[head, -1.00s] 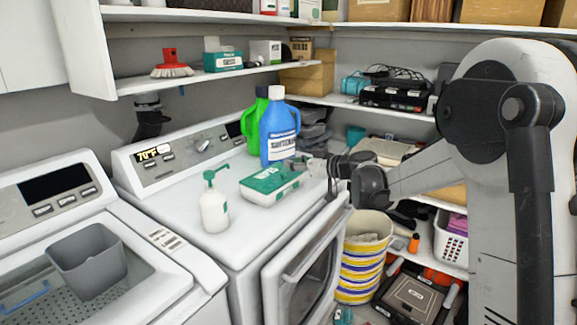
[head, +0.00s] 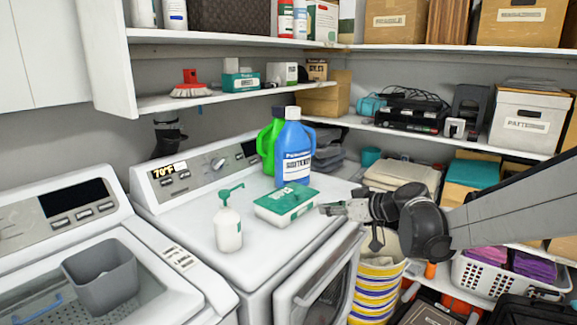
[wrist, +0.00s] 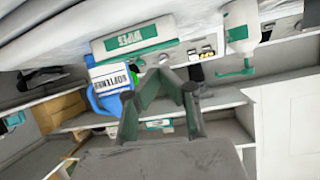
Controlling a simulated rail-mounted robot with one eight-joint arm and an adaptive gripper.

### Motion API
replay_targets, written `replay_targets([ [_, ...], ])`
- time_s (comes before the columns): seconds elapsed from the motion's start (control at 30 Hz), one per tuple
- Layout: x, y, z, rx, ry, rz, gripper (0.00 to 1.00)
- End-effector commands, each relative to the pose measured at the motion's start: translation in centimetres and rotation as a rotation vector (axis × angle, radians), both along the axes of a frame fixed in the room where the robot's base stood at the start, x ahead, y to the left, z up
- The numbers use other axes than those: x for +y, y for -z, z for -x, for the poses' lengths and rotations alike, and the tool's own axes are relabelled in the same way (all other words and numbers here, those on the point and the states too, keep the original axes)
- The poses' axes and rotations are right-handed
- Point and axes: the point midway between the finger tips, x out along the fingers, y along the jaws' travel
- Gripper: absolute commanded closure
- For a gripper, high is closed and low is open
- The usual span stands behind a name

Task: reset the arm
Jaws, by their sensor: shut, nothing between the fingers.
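My gripper (head: 331,209) is shut and empty at the right edge of the dryer top, just right of the green and white wipes box (head: 286,205). A small gap seems to lie between the fingertips and the box. In the wrist view my gripper (wrist: 163,74) shows its fingers meeting, with the wipes box (wrist: 135,38) beyond them. My arm reaches in from the right of the head view.
A blue softener bottle (head: 293,153), a green bottle (head: 267,145) and a white pump bottle (head: 228,228) stand on the dryer (head: 185,235). The dryer door (head: 320,285) is ajar. A striped bucket (head: 378,280) and shelves stand at right.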

Motion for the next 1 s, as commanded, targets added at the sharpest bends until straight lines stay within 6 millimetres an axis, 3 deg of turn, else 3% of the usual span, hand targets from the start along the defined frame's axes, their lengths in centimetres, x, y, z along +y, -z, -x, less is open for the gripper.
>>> replay_targets([
  [0.47, -0.6, -1.0, 12.9, 0.284, 0.193, 0.129, 1.0],
  [1.0, -4.9, 1.3, 27.3, 0.459, 0.514, 0.258, 1.0],
])
